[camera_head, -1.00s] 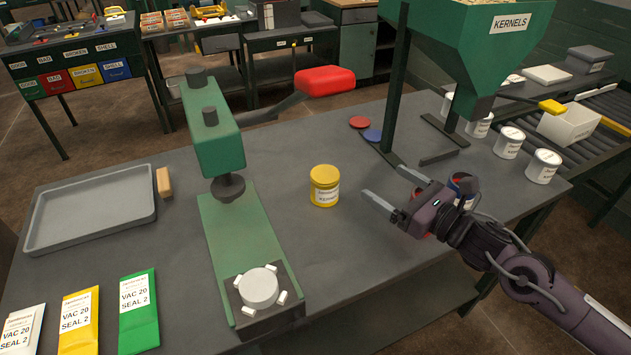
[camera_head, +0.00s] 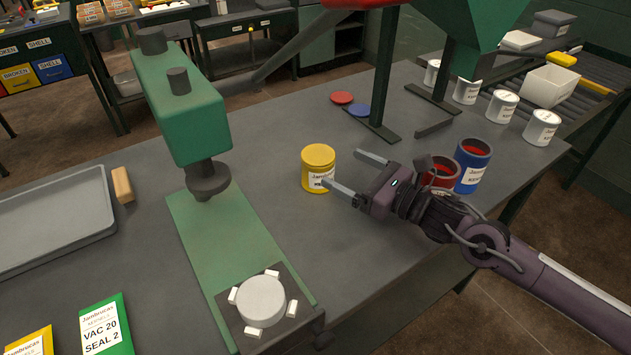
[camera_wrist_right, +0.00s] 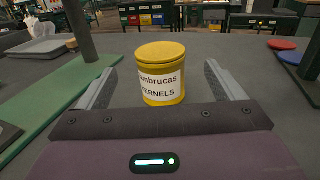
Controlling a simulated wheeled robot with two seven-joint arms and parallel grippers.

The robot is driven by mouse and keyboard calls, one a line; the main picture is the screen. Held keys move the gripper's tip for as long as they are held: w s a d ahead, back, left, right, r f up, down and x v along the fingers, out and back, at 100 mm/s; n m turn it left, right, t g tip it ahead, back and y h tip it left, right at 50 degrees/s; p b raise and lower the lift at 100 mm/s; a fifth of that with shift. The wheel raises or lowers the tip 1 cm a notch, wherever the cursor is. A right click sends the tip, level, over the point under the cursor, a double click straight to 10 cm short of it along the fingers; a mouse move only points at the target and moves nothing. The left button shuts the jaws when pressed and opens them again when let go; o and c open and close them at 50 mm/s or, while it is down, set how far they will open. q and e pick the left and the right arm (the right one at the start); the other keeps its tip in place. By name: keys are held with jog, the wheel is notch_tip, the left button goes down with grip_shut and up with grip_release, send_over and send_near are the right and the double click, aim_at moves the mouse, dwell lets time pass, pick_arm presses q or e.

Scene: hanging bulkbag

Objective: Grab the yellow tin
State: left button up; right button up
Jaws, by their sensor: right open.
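The yellow tin (camera_head: 318,160) stands upright on the grey table, with a white label on its front. My right gripper (camera_head: 348,172) is open just to the right of the tin, its fingers pointing at it. In the right wrist view the tin (camera_wrist_right: 161,72) stands ahead, centred between the open fingers (camera_wrist_right: 160,85), its lid on and its label facing me. The fingers look level with its sides, with gaps on both sides; I cannot tell whether its body is fully between them. My left gripper is not in view.
A green press (camera_head: 190,110) stands left of the tin. A red tin (camera_head: 440,176) and a blue tin (camera_head: 472,165) stand behind my right wrist. Red (camera_head: 342,98) and blue lids (camera_head: 359,110) lie near the hopper stand (camera_head: 384,125). Table around the yellow tin is clear.

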aim_at(332, 167)
jog(key=shift+f+b, duration=0.4)
jog(key=shift+f, duration=0.2)
jog(key=p+x, duration=0.2)
jog(key=x, duration=0.5)
jog(key=shift+w+a, duration=0.1)
jog(key=shift+a, duration=0.05)
jog(key=shift+w+a+f, duration=0.1)
jog(key=shift+w+a, duration=0.05)
jog(key=shift+a, duration=0.05)
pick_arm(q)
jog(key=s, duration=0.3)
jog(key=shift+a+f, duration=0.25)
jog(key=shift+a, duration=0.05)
pick_arm(e)
jog(key=shift+c, duration=0.4)
jog(key=c, duration=1)
jog(key=shift+c, duration=0.3)
jog(key=shift+d, duration=0.1)
